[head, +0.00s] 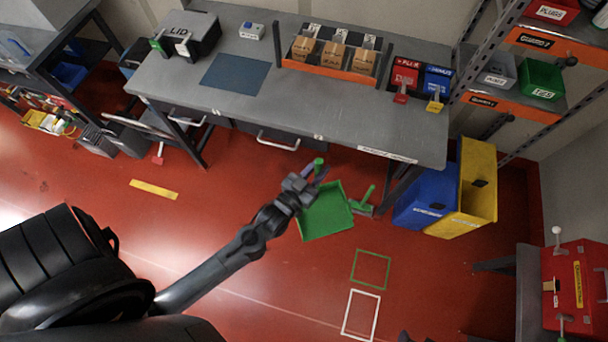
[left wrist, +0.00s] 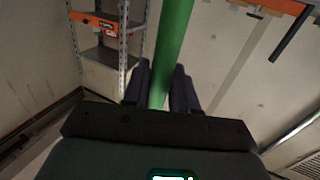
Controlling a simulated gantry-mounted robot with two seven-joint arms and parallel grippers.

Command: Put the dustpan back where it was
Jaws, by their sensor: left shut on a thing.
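The green dustpan (head: 326,212) hangs from my left gripper (head: 312,176), its flat pan tilted in front of the workbench. My left gripper is shut on the dustpan's handle, whose green top shows just above the fingers. In the left wrist view the green handle (left wrist: 173,45) runs up between the two dark fingers (left wrist: 160,88). A hand brush with a green handle (head: 368,194) is close to the right of the pan; I cannot tell whether they touch. A green outline (head: 371,269) marks the red floor at lower right. My right gripper is not clearly seen.
The grey workbench (head: 300,105) runs behind the dustpan. Blue (head: 425,200) and yellow (head: 474,190) bins stand at its right end. A white floor outline (head: 361,314) lies below the green one. A red case (head: 574,288) is at far right. Open floor lies between.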

